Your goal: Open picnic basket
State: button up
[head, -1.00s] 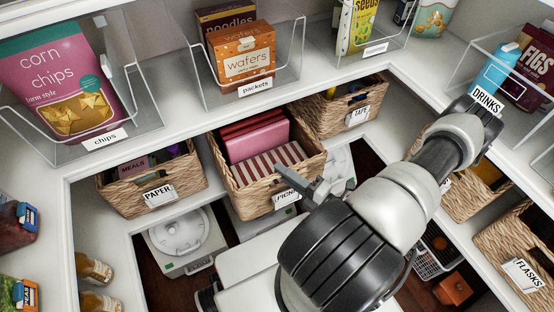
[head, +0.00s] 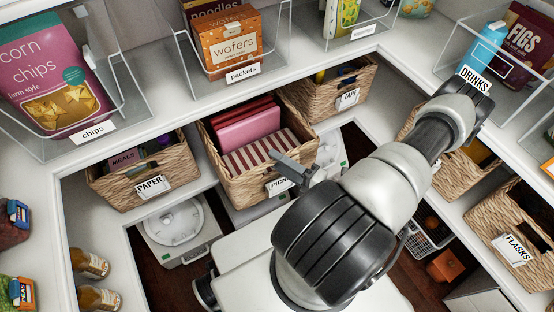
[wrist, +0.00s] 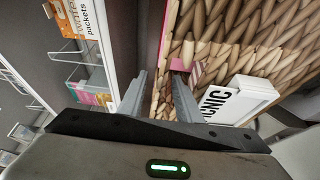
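The picnic basket (head: 245,187) is woven tan wicker on the middle shelf. In the head view it holds pink boxes or packs (head: 248,132) and a red-and-white striped item (head: 260,155). Its front label is partly hidden by my gripper (head: 283,163), which is at the basket's front right. In the wrist view the label (wrist: 236,100) reads "...NIC" beside the wicker wall (wrist: 215,55). My gripper (wrist: 158,92) is open there, its fingers apart close to the basket's edge near a small pinkish opening (wrist: 178,65). Whether the fingers touch the basket cannot be told.
The PAPER basket (head: 145,185) stands left and the TAPE basket (head: 330,98) right of the picnic basket. Clear bins (head: 215,95) line the shelf above. A white scale (head: 175,225) is below. The FLASKS basket (head: 515,230) is at right.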

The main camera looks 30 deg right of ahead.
jog(key=v, duration=1.6)
jog(key=shift+s+d+p, duration=0.15)
jog(key=shift+s+p, duration=0.15)
jog(key=shift+p, duration=0.05)
